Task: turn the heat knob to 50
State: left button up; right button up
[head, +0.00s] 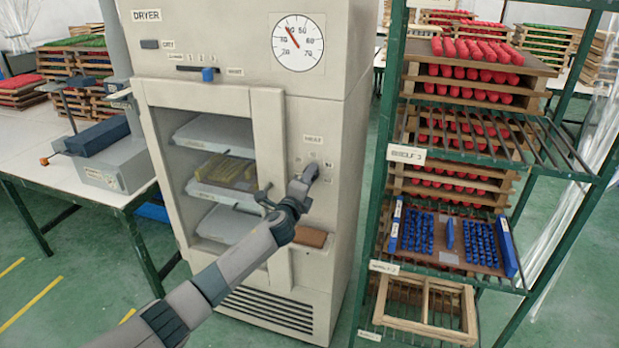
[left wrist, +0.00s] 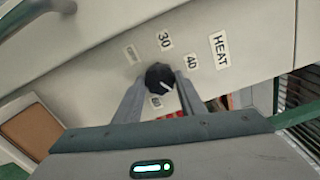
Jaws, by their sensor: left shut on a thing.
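The dryer (head: 340,110) stands in the middle of the head view with its heat panel right of the door. The black heat knob (left wrist: 158,75) shows in the left wrist view, with a white pointer line slanting to the lower right. Around it are a 30 label (left wrist: 165,41), a 40 label (left wrist: 192,62), the HEAT label (left wrist: 220,50) and a lower label (left wrist: 156,102), hard to read. The pointer lies between the 40 and the lower label; a finger covers part of that side. My left gripper (head: 308,174) is shut on the knob. My right gripper is out of view.
The dryer's door handle (head: 264,197) is just left of my gripper. A gauge (head: 298,42) has a red needle pointing up-left. A green rack (head: 392,140) with loaded trays stands close on the right. A white table (head: 40,160) is at the left.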

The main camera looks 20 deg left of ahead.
pick_arm(q)
jog(key=shift+f, duration=0.1)
dwell(0.3)
jog(key=o, duration=1)
jog(key=shift+o, duration=0.2)
jog(key=shift+s, duration=0.1)
jog(key=s+b, duration=0.4)
jog(key=s, duration=1.3)
jog(key=shift+s+a, duration=0.15)
jog(key=shift+a, duration=0.15)
